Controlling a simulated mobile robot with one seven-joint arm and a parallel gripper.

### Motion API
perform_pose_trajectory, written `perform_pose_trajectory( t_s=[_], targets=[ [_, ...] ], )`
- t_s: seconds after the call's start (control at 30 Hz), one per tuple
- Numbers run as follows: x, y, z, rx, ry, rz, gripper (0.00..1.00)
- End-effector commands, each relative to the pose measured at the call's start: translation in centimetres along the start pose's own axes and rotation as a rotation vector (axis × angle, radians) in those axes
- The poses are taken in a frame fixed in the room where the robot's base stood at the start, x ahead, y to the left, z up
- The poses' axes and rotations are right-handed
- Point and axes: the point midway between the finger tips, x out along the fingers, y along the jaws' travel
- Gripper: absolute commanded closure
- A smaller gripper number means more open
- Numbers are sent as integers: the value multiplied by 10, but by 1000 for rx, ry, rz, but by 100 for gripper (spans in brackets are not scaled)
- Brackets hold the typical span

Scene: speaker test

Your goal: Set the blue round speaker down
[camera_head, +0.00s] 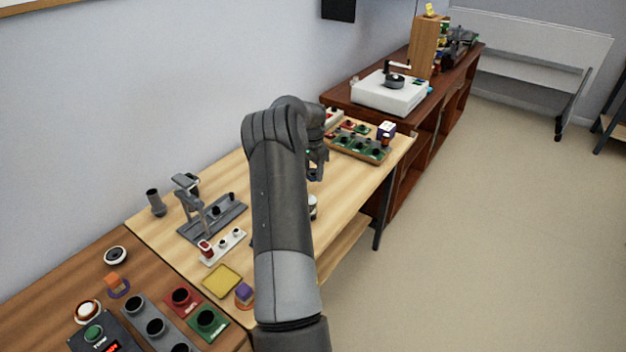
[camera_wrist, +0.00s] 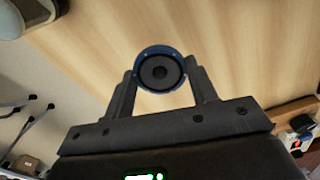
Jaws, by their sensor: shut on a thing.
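The blue round speaker (camera_wrist: 160,71) shows in the wrist view as a disc with a blue rim and a dark cone in its middle. My gripper (camera_wrist: 160,76) is shut on it, with one finger on each side. Pale wooden tabletop (camera_wrist: 240,60) lies behind the speaker in that view; I cannot tell the gap between them. In the head view my gripper (camera_head: 316,172) points down over the light wooden table (camera_head: 365,183), near its middle. The speaker cannot be made out there, where my arm and fingers cover much of the spot.
A tray with green panels (camera_head: 358,147) and a small white-and-blue box (camera_head: 386,130) stand beyond my gripper. A small white cylinder (camera_head: 312,207) stands nearer, beside my arm. A grey stand (camera_head: 210,217) and a yellow pad (camera_head: 222,281) are left. The table's right part looks clear.

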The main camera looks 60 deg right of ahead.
Motion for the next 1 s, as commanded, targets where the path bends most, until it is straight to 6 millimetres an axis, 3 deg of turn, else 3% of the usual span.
perform_pose_trajectory(
  t_s=[0.33, 0.7, 0.73, 1.0],
  targets=[
    [39, 0, 0, 0, 0, 0, 74],
    [44, 0, 0, 0, 0, 0, 74],
    [43, 0, 0, 0, 0, 0, 45],
    [43, 0, 0, 0, 0, 0, 26]
  ],
)
